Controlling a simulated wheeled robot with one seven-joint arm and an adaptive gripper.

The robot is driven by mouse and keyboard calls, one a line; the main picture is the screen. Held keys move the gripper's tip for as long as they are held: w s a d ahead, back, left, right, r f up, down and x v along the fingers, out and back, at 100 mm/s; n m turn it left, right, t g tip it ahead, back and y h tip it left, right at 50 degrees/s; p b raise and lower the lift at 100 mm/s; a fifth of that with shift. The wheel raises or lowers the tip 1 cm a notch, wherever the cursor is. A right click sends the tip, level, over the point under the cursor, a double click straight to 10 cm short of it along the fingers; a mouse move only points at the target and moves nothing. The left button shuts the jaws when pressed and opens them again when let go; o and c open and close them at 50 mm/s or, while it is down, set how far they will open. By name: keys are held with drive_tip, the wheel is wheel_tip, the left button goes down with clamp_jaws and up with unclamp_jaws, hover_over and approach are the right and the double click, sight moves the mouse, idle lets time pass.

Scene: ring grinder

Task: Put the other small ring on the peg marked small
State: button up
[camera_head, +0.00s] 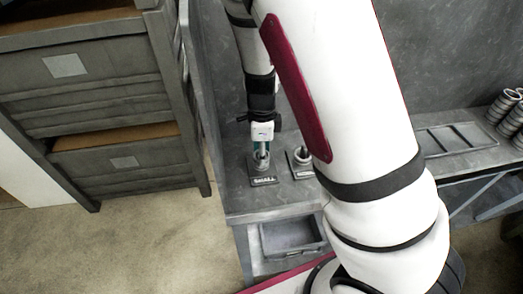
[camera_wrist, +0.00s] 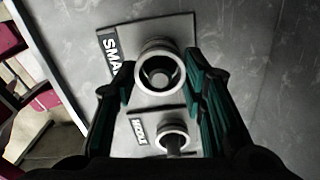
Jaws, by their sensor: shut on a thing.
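A grey metal ring (camera_wrist: 143,84) is between the fingers of my gripper (camera_wrist: 160,70) in the wrist view, and they are shut on it. The ring is over the plate marked small (camera_wrist: 178,28), with the peg's round top (camera_wrist: 160,76) showing inside its hole. How far down the peg it sits, I cannot tell. In the head view my gripper (camera_head: 262,147) points straight down over the small plate (camera_head: 263,181).
The pegs stand on a dark grey bench (camera_head: 240,203) near its front left edge. A flat divided tray (camera_head: 450,140) and stacks of rings (camera_head: 507,108) are farther right. A drawer cabinet (camera_head: 100,85) stands left. My arm hides part of the bench.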

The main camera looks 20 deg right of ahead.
drive_tip(key=shift+f, duration=0.25)
drive_tip(key=o, duration=0.9)
drive_tip(key=shift+r+p, duration=1.75)
drive_tip(key=shift+r, duration=1)
drive_tip(key=shift+r+p, duration=1.2)
drive_tip(key=shift+r, duration=1.55)
